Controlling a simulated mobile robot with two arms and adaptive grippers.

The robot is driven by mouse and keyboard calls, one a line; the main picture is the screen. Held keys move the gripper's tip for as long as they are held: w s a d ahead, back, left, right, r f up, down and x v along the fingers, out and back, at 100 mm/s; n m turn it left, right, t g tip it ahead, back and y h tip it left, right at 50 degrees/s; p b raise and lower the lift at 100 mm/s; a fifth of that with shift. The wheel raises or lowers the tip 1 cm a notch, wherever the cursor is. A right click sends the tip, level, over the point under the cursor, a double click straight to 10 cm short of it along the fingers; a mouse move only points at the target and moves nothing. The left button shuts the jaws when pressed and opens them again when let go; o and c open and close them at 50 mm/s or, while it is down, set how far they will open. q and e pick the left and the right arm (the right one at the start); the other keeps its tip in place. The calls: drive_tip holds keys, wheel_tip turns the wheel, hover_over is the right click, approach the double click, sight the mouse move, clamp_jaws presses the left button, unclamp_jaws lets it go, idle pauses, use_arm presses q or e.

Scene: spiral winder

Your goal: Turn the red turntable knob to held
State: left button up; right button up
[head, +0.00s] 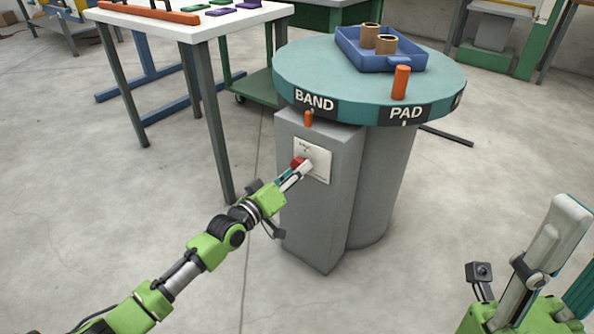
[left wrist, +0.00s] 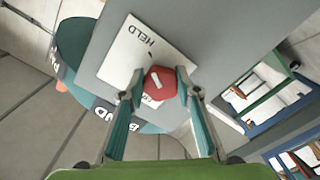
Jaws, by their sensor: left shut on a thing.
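The red turntable knob (head: 298,162) sits on a white label plate (head: 322,157) on the front of a grey pedestal (head: 322,205). My left gripper (head: 301,170) is shut on the knob, with a finger on each side of it. In the left wrist view, the red knob (left wrist: 158,84) shows between the fingertips (left wrist: 158,92). A short white mark shows on its face. The plate reads HELD above the knob in that view; I cannot tell whether the mark lines up exactly with it. My right gripper (head: 553,238) is at the lower right, away from the pedestal, its jaws unclear.
The round teal turntable (head: 300,72) above reads BAND and PAD. It carries a blue tray (head: 350,48) with two tan rings and an orange peg (head: 401,82). A white-topped table (head: 215,28) stands at left. The floor in front is clear.

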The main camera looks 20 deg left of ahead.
use_arm(q)
drive_tip(key=shift+f, duration=0.15)
drive_tip(key=o, duration=1.1)
drive_tip(key=v, duration=1.2)
